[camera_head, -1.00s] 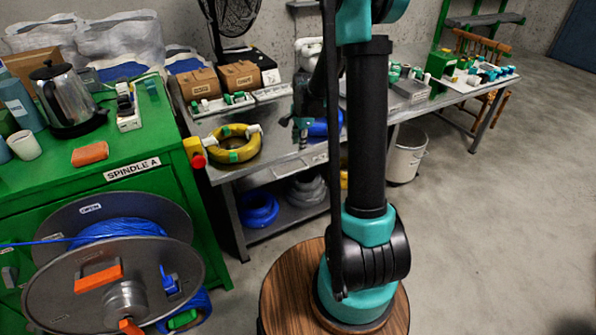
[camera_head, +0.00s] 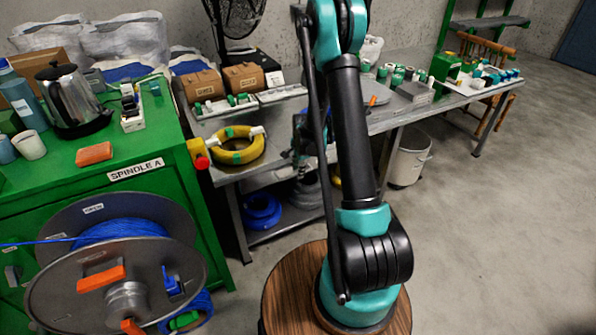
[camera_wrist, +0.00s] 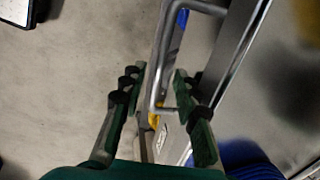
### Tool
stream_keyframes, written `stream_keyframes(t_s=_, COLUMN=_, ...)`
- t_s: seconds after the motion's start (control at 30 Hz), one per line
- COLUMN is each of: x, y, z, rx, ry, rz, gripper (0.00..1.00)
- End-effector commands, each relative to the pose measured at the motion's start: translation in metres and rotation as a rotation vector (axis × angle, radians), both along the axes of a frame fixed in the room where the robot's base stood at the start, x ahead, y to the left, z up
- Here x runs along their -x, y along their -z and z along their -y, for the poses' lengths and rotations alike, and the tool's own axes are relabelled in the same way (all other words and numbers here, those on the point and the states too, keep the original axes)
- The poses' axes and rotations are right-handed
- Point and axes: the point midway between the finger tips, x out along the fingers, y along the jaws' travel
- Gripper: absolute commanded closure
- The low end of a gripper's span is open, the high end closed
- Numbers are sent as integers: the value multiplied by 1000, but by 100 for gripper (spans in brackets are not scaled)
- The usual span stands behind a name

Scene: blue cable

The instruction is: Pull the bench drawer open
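The bench (camera_head: 228,172) is a grey metal table; its front edge shows at mid-picture in the head view. In the wrist view the drawer's front (camera_wrist: 176,135) is a narrow metal strip with a pale label, seen steeply from above. Its silver bar handle (camera_wrist: 157,78) stands out from it. My gripper (camera_wrist: 157,78) is open, with the handle's bar between its two dark green fingers; I see a gap on each side. In the head view my gripper (camera_head: 297,158) is small and dark at the bench's front, partly behind my arm, and contact cannot be told there.
A yellow cable coil (camera_head: 237,146) and brown boxes (camera_head: 243,77) are on the bench. Blue cable (camera_head: 262,211) lies on the shelf below. A green cabinet (camera_head: 207,212) and a large cable reel (camera_head: 115,270) stand left. A white bucket (camera_head: 410,160) stands right; floor in front is open.

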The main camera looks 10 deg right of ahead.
Motion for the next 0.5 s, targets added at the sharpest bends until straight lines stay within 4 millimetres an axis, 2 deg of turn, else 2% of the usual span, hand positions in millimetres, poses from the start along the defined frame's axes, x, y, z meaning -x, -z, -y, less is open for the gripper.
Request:
stream_keyframes(t_s=0.17, x=-2, y=8, z=-1, rx=0, ry=0, rz=0, gripper=69)
stream_keyframes(t_s=0.43, x=-2, y=9, z=0, rx=0, ry=0, rz=0, gripper=69)
stream_keyframes(t_s=0.5, x=-2, y=9, z=0, rx=0, ry=0, rz=0, gripper=77)
